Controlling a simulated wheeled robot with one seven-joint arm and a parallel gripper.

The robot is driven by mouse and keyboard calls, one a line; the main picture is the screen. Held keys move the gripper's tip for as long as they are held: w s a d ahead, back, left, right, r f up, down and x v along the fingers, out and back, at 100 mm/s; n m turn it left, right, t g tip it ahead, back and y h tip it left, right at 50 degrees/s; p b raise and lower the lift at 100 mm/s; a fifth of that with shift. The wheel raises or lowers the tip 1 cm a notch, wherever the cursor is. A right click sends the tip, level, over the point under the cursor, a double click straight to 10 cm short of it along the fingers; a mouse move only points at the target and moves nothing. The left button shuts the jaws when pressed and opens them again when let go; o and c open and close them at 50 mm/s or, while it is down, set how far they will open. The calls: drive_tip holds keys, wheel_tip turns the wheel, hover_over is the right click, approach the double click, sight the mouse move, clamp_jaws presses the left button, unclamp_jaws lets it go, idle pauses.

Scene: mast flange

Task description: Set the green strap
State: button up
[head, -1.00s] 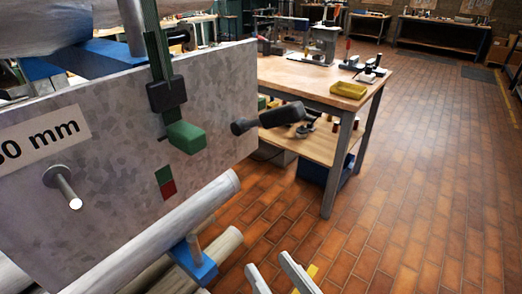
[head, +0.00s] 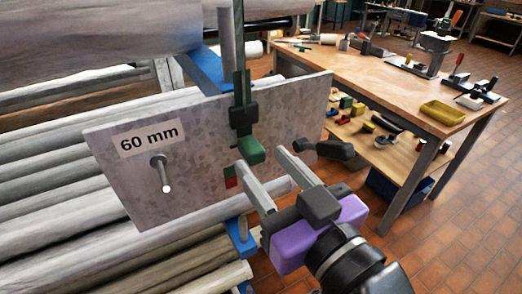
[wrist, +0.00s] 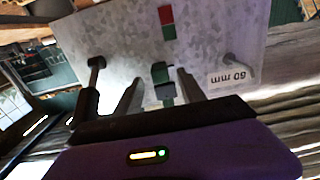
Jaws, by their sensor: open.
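A dark green strap (head: 240,85) runs down over the top edge of a grey metal plate (head: 195,165). It passes through a black buckle (head: 243,115) and ends in a bright green tab (head: 252,150) hanging in front of the plate. A green-and-red mark (head: 230,177) is on the plate below and left of the tab. My gripper (head: 263,161) is open and points at the plate by the tab. In the wrist view, the tab (wrist: 160,72) shows upside down between the open fingers (wrist: 158,80); I cannot tell whether they touch it.
A black-handled lever (head: 322,149) sticks out right of my fingers. A metal peg (head: 163,175) juts from the plate beneath a "60 mm" label (head: 149,139). Rolls on a rack fill the left. A wooden workbench (head: 385,85) stands at the right; floor is clear in front.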

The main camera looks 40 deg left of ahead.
sight(250, 121)
drive_tip(key=shift+x, duration=1.45)
clamp_jaws()
idle(0.3)
